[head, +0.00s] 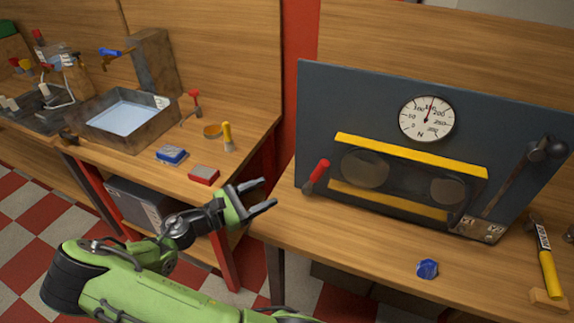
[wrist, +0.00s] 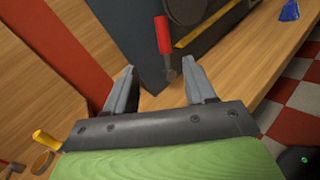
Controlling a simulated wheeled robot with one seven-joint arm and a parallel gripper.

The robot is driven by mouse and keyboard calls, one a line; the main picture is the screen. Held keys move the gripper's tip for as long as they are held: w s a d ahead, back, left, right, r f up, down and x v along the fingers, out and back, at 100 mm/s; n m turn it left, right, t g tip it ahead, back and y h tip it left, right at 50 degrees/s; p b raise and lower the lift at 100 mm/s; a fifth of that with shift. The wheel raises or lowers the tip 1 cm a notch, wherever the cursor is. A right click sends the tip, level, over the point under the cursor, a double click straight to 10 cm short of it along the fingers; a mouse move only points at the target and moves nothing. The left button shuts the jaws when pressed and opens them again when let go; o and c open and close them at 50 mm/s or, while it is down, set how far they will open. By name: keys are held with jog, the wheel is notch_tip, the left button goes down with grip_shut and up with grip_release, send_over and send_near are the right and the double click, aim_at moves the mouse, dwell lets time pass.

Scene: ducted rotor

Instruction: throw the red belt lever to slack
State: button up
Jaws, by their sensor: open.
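The red belt lever (head: 317,176) is a short lever with a red grip at the left end of the dark upright panel (head: 320,110). Its grip leans up and to the right in the head view. My gripper (head: 268,195) is open and empty, to the left of the lever and apart from it. In the wrist view the lever (wrist: 162,36) stands beyond the two fingertips of my gripper (wrist: 161,76), roughly in line with the gap between them. The belt and pulleys sit behind a dark cover between yellow bars (head: 410,155).
A round dial gauge (head: 427,119) and a large black-knobbed lever (head: 520,170) are on the panel. A blue lump (head: 427,269) and a yellow-handled hammer (head: 546,262) lie on the bench. A sink (head: 122,118) and brushes are on the left bench. A gap separates the benches.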

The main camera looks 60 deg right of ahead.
aim_at(317, 171)
jog(key=b+x, duration=0.1)
jog(key=x, duration=0.4)
jog(key=b+x, duration=0.1)
jog(key=x, duration=0.4)
jog(key=b+x, duration=0.1)
jog(key=x, duration=0.4)
jog(key=shift+s+d, duration=0.2)
jog(key=shift+s, duration=0.3)
grip_shut()
